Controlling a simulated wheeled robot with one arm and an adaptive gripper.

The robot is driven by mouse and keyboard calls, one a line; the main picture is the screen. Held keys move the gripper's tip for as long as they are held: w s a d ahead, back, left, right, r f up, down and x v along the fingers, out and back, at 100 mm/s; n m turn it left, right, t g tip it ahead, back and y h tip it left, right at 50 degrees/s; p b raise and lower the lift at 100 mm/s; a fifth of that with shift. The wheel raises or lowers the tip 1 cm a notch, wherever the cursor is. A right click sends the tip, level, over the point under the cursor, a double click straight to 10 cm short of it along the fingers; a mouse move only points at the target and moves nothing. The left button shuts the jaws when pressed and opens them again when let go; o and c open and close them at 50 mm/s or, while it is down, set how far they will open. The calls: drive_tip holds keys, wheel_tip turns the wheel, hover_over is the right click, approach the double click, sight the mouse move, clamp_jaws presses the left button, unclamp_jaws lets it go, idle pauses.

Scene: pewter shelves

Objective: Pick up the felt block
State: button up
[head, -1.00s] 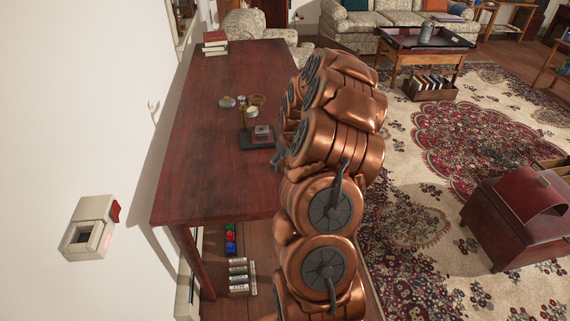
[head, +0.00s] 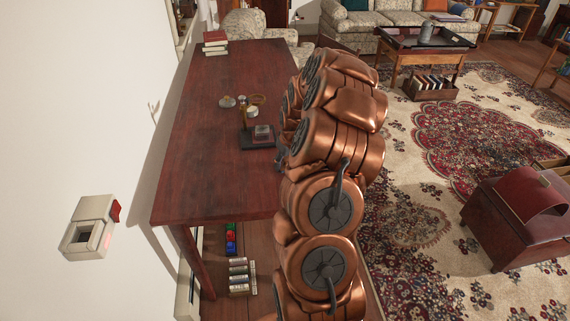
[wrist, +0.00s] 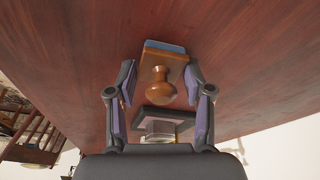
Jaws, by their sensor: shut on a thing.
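The felt block is a wooden block with a round turned knob and a blue-grey felt layer; the felt block (wrist: 163,66) shows in the wrist view between my fingertips. My gripper (wrist: 162,78) is shut on it, one finger at each side. The red-brown table top lies behind it; I cannot tell whether the block touches the table. In the head view my gripper is mostly hidden behind my copper arm by the table's right edge, and the block is not visible there.
A black-based stand (head: 258,143) is close by on the table (head: 200,150), also seen below the knob in the wrist view (wrist: 165,118). Small brass pieces (head: 252,111) lie behind it. Books (head: 215,43) are at the far end. The near tabletop is clear.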

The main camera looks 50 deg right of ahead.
drive_tip(key=shift+r+b, duration=0.55)
drive_tip(key=shift+r, duration=1)
drive_tip(key=shift+s+a+r, duration=0.1)
drive_tip(key=shift+a+r, duration=0.05)
drive_tip(key=s+a+b, duration=0.1)
drive_tip(key=s+a, duration=0.2)
drive_tip(key=a, duration=0.1)
drive_tip(key=s+a+r+b, duration=0.1)
drive_tip(key=s+a, duration=0.2)
drive_tip(key=a, duration=0.1)
drive_tip(key=s+a+b, duration=0.1)
drive_tip(key=s+a, duration=0.3)
drive_tip(key=shift+r, duration=0.25)
drive_tip(key=shift+c, duration=0.2)
